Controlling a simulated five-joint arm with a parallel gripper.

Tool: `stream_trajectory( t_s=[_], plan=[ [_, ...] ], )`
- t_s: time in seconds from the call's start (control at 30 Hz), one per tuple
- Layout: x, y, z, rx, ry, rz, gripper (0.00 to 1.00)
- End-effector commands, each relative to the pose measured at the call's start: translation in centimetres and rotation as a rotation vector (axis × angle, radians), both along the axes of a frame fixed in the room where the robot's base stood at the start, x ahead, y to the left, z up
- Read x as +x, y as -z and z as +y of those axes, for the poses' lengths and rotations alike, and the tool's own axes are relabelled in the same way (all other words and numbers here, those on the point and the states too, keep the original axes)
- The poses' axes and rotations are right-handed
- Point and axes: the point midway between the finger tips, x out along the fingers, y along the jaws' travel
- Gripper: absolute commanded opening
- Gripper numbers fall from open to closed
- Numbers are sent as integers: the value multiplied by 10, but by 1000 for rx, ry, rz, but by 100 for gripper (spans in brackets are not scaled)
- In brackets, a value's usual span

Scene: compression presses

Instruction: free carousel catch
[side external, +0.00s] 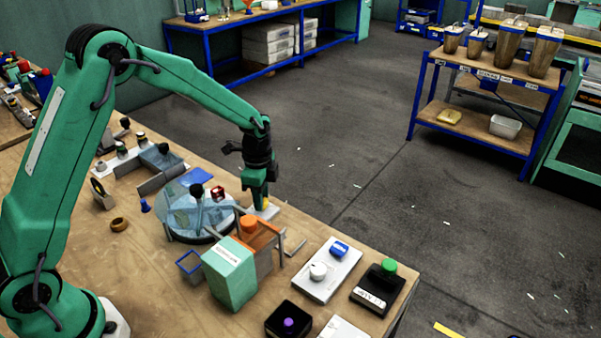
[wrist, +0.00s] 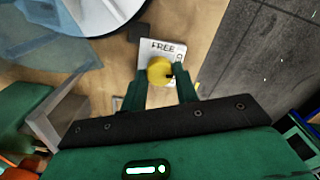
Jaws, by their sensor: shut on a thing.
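In the side external view my gripper (side external: 262,203) points down at the table's far edge, right of the round carousel (side external: 190,238). The carousel is a disc with a clear bluish cover and a dark knob on top. In the wrist view my gripper (wrist: 160,78) has its green fingers on either side of a round yellow knob (wrist: 158,70), shut on it. The knob sits over a white plate (wrist: 174,48) marked "FREE"; the rest of its lettering is partly hidden. The carousel rim also shows at the wrist view's upper left (wrist: 50,30).
A pale green box (side external: 230,275) and an orange-topped part (side external: 250,224) stand just in front of the carousel. White and black panels with a blue switch (side external: 340,248) and a green button (side external: 389,266) lie to the right. The table edge and open floor are close beyond my gripper.

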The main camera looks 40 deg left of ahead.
Motion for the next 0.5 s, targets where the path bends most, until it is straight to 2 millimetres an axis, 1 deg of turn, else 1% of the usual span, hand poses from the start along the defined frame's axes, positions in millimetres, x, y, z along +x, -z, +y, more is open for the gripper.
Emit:
stream_trajectory(
  t_s=[0.5],
  plan=[
    [0,-1,1,0,-458,1,7]
  ],
)
